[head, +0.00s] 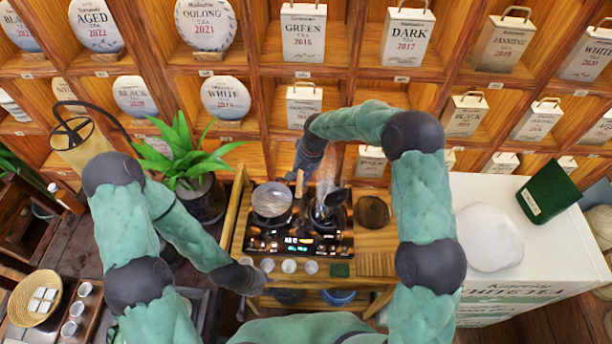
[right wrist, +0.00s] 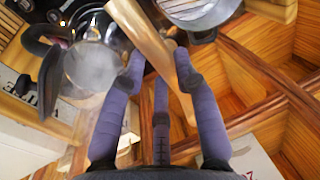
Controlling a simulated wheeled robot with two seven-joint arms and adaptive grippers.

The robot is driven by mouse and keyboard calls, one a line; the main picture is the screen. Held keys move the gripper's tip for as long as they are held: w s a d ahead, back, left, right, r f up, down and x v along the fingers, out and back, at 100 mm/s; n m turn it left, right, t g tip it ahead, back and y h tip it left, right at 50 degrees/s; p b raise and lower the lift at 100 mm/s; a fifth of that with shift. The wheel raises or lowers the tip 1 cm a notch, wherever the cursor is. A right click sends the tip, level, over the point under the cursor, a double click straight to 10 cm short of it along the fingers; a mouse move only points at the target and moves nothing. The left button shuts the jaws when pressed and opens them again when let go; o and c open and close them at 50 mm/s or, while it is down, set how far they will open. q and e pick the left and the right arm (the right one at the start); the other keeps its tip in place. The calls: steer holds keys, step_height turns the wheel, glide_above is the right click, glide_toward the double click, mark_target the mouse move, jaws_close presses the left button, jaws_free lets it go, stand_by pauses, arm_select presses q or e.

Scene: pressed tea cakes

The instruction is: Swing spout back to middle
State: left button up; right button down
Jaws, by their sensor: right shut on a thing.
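The tea stove (head: 298,243) with a lit panel stands on a wooden stand below the shelves. A wooden bar (head: 299,184), which looks like the spout, rises between its two vessels; it also shows in the right wrist view (right wrist: 147,38). My right gripper (head: 301,171) reaches down from behind the stove and is shut on this bar; its purple fingers flank it in the right wrist view (right wrist: 160,75). My left gripper (head: 256,288) is low, near the stand's front left; its fingers are too dark and small to read.
Small cups (head: 289,266) line the stand's front. A plant (head: 186,165) stands left.

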steer(key=c, duration=0.9)
jaws_free()
steer(key=shift+r, duration=0.1)
steer(key=r, duration=0.4)
steer(key=d+r, duration=0.1)
steer(key=r, duration=0.2)
steer(key=d+r, duration=0.1)
steer(key=r, duration=0.3)
steer(key=shift+s+d+r, duration=0.1)
steer(key=shift+d+r, duration=0.1)
steer(key=shift+r, duration=0.1)
steer(key=shift+f, duration=0.1)
